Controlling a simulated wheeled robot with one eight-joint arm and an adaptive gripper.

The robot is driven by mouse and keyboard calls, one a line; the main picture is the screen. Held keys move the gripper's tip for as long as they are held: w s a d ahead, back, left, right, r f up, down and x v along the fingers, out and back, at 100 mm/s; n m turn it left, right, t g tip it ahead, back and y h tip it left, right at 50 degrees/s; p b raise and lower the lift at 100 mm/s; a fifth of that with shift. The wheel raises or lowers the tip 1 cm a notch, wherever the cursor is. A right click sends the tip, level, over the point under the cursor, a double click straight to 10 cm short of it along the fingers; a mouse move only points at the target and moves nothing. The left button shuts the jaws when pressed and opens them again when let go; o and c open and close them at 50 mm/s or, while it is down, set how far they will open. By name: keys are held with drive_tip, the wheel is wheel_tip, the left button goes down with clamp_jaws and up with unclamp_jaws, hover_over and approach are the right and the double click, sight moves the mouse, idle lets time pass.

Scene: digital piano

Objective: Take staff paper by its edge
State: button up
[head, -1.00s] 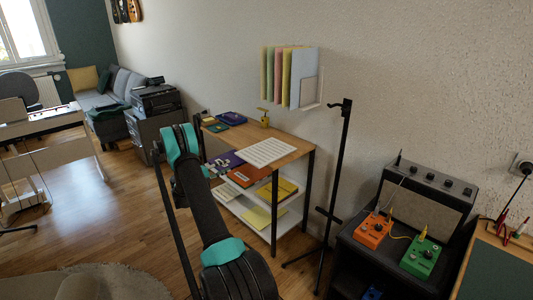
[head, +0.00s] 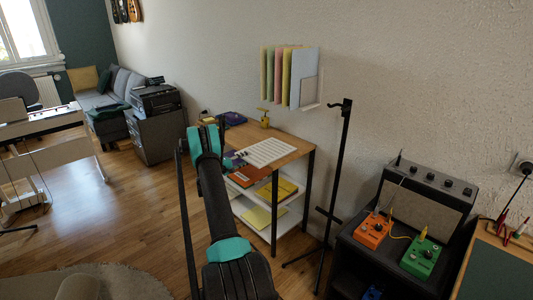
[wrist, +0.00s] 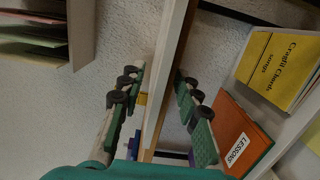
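The staff paper (head: 270,152) is a white lined sheet lying flat on the wooden desk top (head: 293,147), at its front edge. In the wrist view the desk is seen nearly edge-on, as a pale strip (wrist: 171,50) beside a brown wood band. I cannot tell how much of the pale strip is paper. My gripper (wrist: 157,85) is open, with one green-padded finger on each side of this strip. No grip on the paper shows. In the head view my arm hides the gripper and part of the desk.
Below the desk top, shelves hold an orange "Lessons" book (wrist: 240,135) and yellow songbooks (wrist: 280,68). A wall rack (head: 308,90) of folders hangs above. A black stand (head: 338,170) is right of the desk. A small yellow object (head: 265,118) stands at the back.

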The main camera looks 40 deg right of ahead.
drive_tip(key=shift+d, duration=0.7)
clamp_jaws()
